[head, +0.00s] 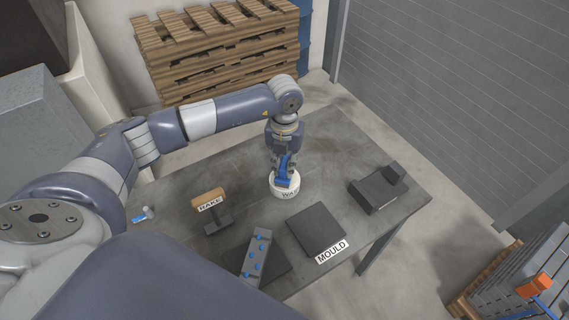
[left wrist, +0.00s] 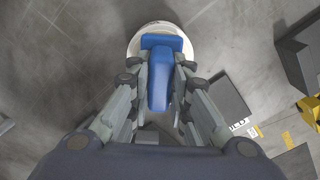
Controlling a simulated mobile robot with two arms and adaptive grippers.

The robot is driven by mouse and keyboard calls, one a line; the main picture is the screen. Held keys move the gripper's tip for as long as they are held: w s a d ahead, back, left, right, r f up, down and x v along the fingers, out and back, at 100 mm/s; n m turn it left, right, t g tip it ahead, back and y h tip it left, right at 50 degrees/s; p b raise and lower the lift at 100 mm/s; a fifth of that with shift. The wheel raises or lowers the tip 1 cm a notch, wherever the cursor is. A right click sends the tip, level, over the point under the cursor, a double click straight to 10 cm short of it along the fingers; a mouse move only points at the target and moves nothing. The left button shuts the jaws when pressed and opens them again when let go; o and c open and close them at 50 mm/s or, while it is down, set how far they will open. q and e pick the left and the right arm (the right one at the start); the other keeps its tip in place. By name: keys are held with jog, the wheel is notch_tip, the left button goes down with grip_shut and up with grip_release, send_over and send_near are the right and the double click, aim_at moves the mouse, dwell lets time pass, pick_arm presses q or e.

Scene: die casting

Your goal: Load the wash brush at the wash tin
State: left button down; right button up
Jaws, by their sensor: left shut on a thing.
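The wash tin (head: 284,193) is a round white tin with a partly hidden label, standing on the grey table. My left gripper (head: 284,165) points down over it, shut on the blue wash brush (head: 287,170). In the left wrist view the brush (left wrist: 160,82) lies between the two fingers (left wrist: 160,62), its wide blue head over the white tin (left wrist: 133,47). I cannot tell whether the brush's lower end touches what is in the tin. My right gripper is not in view.
On the table (head: 336,155) are a stand marked RAKE (head: 209,201), a dark plate (head: 316,228) by a MOULD label, a grey block with blue pegs (head: 256,257), and a dark box-like fixture (head: 375,189). A small blue-and-grey item (head: 142,216) lies at left. The table's back is clear.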

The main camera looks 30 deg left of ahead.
aim_at(285, 162)
pick_arm(q)
jog(key=shift+f, duration=0.1)
dwell(0.4)
jog(key=shift+r, duration=0.2)
jog(key=shift+r+p, duration=2.25)
jog(key=shift+r, duration=1.15)
